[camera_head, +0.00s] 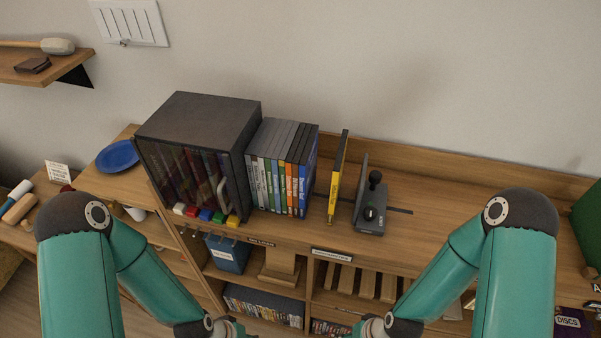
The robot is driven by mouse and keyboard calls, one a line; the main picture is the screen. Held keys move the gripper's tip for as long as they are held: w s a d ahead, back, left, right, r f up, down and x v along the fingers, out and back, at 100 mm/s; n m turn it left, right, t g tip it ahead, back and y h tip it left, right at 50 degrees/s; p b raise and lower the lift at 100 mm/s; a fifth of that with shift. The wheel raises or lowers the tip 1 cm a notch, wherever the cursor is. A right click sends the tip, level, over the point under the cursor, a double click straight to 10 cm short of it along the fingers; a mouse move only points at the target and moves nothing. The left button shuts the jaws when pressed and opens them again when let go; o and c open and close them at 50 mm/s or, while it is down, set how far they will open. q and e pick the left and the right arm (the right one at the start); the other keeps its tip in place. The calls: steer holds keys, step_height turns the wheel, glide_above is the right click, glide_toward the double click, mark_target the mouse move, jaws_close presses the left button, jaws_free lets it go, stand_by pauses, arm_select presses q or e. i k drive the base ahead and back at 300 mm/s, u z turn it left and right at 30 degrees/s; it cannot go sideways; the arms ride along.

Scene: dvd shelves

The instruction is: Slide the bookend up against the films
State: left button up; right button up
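The bookend (371,222) is a dark grey base with an upright plate and black knobs, standing on the wooden shelf top right of the films. The films (283,172) are a row of upright cases with white, green, orange and blue spines, beside a dark cabinet. A single yellow-spined film (335,190) stands apart between the row and the bookend, with gaps on both sides. It looks slightly tilted. My two arms come in from the lower left and lower right. Their wrists reach the bottom edge, and the gripper fingers are out of the picture.
A dark glass-fronted cabinet (205,130) stands left of the films, with small coloured blocks (205,214) at its front. A blue plate (117,156) lies farther left. A dark slot runs right of the bookend. The shelf top (445,205) right of it is largely clear. A green box is at the far right.

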mark_target(373, 193)
steer(key=u, duration=0.1)
steer(key=k, duration=0.6)
steer(key=u, duration=0.9)
steer(key=k, duration=1.35)
steer(key=z, duration=0.5)
steer(key=i, duration=1)
steer(key=u, duration=0.05)
